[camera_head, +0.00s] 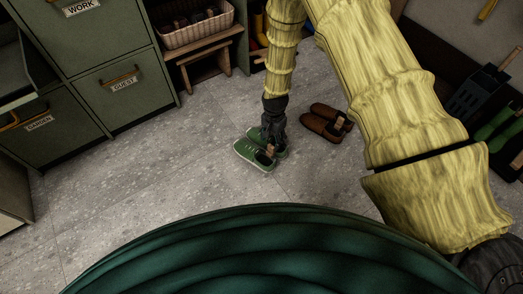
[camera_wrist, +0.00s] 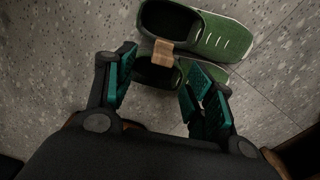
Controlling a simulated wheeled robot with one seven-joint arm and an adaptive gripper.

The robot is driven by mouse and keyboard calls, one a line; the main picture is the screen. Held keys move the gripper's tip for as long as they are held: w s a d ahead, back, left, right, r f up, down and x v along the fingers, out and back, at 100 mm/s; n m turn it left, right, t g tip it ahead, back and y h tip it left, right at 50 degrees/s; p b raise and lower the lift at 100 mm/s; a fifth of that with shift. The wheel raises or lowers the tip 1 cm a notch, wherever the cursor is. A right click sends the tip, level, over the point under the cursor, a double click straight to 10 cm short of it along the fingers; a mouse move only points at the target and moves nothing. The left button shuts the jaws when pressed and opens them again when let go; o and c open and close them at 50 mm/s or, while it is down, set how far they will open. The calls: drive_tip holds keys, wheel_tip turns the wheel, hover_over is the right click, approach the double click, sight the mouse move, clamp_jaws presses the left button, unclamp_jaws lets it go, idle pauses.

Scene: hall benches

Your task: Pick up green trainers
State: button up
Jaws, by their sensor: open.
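The green trainers (camera_head: 255,154) are a pair with white soles, lying on the grey floor below the end of my arm. In the wrist view one green trainer (camera_wrist: 218,36) lies across the top and the other (camera_wrist: 153,74) is partly between my fingers. A brown tag or band (camera_wrist: 163,53) sits across both shoes. My gripper (camera_head: 272,143) points down at them; in the wrist view its teal-padded fingers (camera_wrist: 157,84) are open, one on each side of the nearer shoe. I cannot tell whether the fingers touch it.
Brown slip-on shoes (camera_head: 327,122) lie on the floor just right of the trainers. Green cabinets (camera_head: 110,85) labelled WORK, GUEST and GARDEN stand at the left. Floor (camera_head: 130,165) to the left is clear.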

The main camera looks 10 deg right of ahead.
sight(271, 146)
drive_tip(key=shift+w+a+f+b, duration=0.1)
drive_tip(key=shift+f+b, duration=0.85)
drive_tip(key=shift+f, duration=0.7)
drive_tip(key=shift+w+a+f+b, duration=0.1)
drive_tip(key=shift+f+b, duration=0.85)
drive_tip(key=shift+f, duration=0.7)
clamp_jaws()
